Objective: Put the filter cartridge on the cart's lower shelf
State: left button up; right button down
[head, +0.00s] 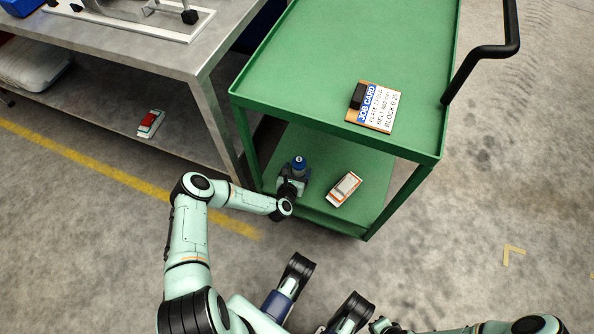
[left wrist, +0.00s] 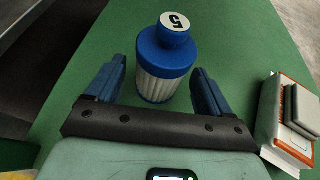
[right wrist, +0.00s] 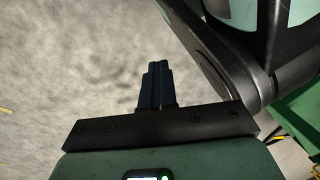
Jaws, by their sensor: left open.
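The filter cartridge (head: 299,165) has a blue cap and stands upright on the green lower shelf (head: 325,207) of the cart. In the left wrist view the cartridge (left wrist: 162,68) shows a white pleated body, blue ends and a "5" on top. My left gripper (head: 297,177) reaches in under the cart's top. In the left wrist view its open fingers (left wrist: 160,85) stand on either side of the cartridge, with gaps showing on both sides. My right gripper (right wrist: 157,82) has its fingers together, empty, over bare floor.
A white and orange box (head: 344,189) lies on the lower shelf, right of the cartridge. The cart's top (head: 330,60) holds a job card (head: 377,108). A steel workbench (head: 150,55) stands left, with a red-topped item (head: 150,122) on its lower shelf. The floor right of the cart is clear.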

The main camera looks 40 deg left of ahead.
pick_arm(q)
jog(key=p+v, duration=0.3)
jog(key=v, duration=0.6)
jog(key=shift+r, duration=0.1)
jog(key=s+d+m+g+h+p, duration=0.1)
jog(key=s+d+m+g+h, duration=0.45)
jog(key=d+m, duration=0.9)
jog(key=s+a+r+m+g, duration=0.1)
jog(key=s+m, duration=0.4)
jog(key=m, duration=0.5)
jog(key=s+a+r+m+g, duration=0.1)
jog(key=s+m+g, duration=0.2)
jog(key=s+m, duration=0.3)
jog(key=m, duration=0.4)
jog(key=shift+s+a+h, duration=0.2)
jog(key=shift+a+h, duration=0.05)
jog(key=shift+h, duration=0.1)
pick_arm(e)
jog(key=w+a+r+t, duration=0.1)
jog(key=w+r+t, duration=0.1)
jog(key=w+r, duration=0.3)
jog(key=shift+w+a+r, duration=0.25)
jog(key=shift+w+r, duration=0.15)
jog(key=shift+r, duration=0.35)
